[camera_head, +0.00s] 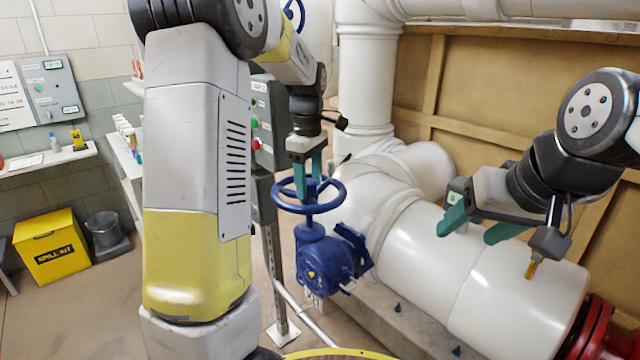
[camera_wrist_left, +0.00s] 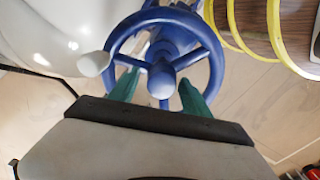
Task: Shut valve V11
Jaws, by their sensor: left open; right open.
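A blue valve with a round handwheel (camera_head: 325,196) stands on its gearbox (camera_head: 326,262) beside the white pipe; no V11 label is legible. My left gripper (camera_head: 308,190) is pointed down at the handwheel, its teal fingers apart and reaching the wheel. In the left wrist view the fingers (camera_wrist_left: 160,90) lie on either side of a spoke and the hub of the handwheel (camera_wrist_left: 213,60); whether they touch it I cannot tell. My right gripper (camera_head: 475,230) is open and empty, over the white pipe.
The large white pipe (camera_head: 425,255) runs to a red flange (camera_head: 590,325) at the lower right. A grey control panel (camera_head: 262,120) on a post stands behind the valve. A yellow spill kit box (camera_head: 50,246) and a grey bucket (camera_head: 104,230) are on the floor at the left.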

